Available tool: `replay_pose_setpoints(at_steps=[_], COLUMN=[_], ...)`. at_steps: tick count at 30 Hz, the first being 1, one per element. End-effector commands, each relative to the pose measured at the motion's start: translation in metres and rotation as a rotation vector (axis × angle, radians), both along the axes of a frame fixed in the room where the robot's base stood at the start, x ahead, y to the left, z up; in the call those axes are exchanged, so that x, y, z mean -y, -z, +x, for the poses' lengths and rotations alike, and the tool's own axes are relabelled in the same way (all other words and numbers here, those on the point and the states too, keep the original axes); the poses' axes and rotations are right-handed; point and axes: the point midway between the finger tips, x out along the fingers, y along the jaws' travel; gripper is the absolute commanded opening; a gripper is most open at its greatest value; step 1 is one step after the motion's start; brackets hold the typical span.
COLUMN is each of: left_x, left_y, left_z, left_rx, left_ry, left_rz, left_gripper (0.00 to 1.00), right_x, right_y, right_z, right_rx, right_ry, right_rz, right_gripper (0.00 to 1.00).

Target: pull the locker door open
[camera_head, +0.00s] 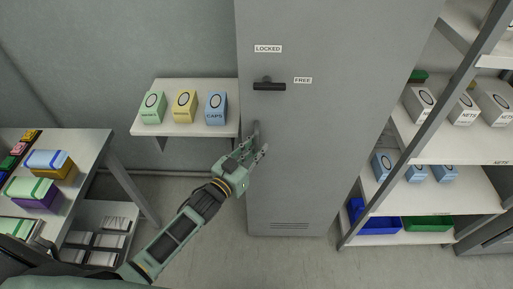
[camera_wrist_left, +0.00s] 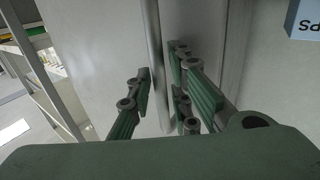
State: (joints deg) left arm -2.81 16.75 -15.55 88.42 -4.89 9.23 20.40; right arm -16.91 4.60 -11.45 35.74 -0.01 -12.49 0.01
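The tall grey locker door (camera_head: 315,150) stands shut in the middle of the head view. Its dark latch lever (camera_head: 269,86) lies horizontal, pointing right toward the FREE label (camera_head: 303,80); the LOCKED label (camera_head: 268,48) is above it. A grey vertical pull handle (camera_head: 256,128) sits low near the door's left edge, its lower part hidden by my left gripper (camera_head: 255,153). In the left wrist view, the gripper (camera_wrist_left: 163,98) is open, fingers apart, with an upright bar (camera_wrist_left: 155,50), seemingly the handle, between them. I cannot tell whether they touch it. My right gripper is out of view.
A wall shelf (camera_head: 185,130) with green, yellow and blue boxes is just left of the locker. A table (camera_head: 85,150) with packs is at far left. A rack (camera_head: 440,185) with boxes and bins stands close on the right. The floor before the door looks clear.

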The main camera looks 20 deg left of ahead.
Motion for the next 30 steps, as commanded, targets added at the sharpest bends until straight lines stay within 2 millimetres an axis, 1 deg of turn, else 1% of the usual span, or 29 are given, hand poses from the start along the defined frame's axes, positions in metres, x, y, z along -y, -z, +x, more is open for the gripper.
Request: replay_pose_setpoints(at_steps=[1, 7, 23, 26, 30], left_x=[0.000, 0.000, 0.000, 0.001, 0.005], left_y=[0.000, 0.000, 0.000, 0.000, -0.001], left_z=[0.000, 0.000, -0.001, -0.004, -0.015], left_rx=[0.000, 0.000, 0.000, -0.001, -0.003], left_ry=[0.000, 0.000, -0.002, -0.009, -0.035], left_rz=[0.000, 0.000, -0.001, -0.002, -0.006], left_gripper=[0.18, 0.00, 0.00, 0.00, 0.00], right_x=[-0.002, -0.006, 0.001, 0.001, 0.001], right_y=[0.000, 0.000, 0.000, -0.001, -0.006], right_z=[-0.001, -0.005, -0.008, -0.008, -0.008], right_rx=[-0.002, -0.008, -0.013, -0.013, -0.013], right_ry=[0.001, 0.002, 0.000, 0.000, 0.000], right_rz=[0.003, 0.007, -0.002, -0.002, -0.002], right_gripper=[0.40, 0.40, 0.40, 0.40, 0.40])
